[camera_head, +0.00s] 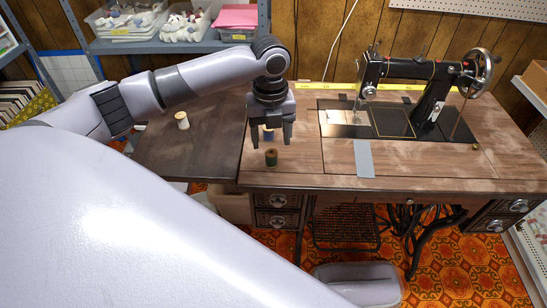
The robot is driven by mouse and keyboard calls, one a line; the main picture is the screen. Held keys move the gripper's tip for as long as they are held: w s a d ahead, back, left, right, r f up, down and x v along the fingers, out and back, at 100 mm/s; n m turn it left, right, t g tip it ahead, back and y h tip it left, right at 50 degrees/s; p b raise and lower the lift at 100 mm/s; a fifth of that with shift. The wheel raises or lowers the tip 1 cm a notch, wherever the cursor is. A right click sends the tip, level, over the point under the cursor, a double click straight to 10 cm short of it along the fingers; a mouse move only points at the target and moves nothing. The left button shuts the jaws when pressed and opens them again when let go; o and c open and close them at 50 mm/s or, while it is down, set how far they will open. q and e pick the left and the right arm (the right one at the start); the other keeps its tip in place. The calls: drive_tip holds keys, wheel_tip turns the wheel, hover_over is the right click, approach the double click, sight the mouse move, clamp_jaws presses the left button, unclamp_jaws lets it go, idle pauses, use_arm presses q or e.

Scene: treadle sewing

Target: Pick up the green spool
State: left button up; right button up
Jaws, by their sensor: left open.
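A blue spool (268,134) shows between the fingers, farther back, partly hidden by the gripper. My right gripper is not in view.
A black sewing machine (432,95) stands on the table (330,185) to the right, with a grey strip (364,158) at its front. A cream spool (182,120) stands on the dark left leaf (205,150). A yellow measuring tape runs along the back edge.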

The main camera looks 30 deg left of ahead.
sight(271, 153)
use_arm(q)
drive_tip(key=f, duration=0.6)
drive_tip(key=shift+w+a+f+b, duration=0.15)
drive_tip(key=shift+w+f+b, duration=0.1)
drive_tip(key=shift+f+b, duration=0.05)
drive_tip(key=c, duration=1.1)
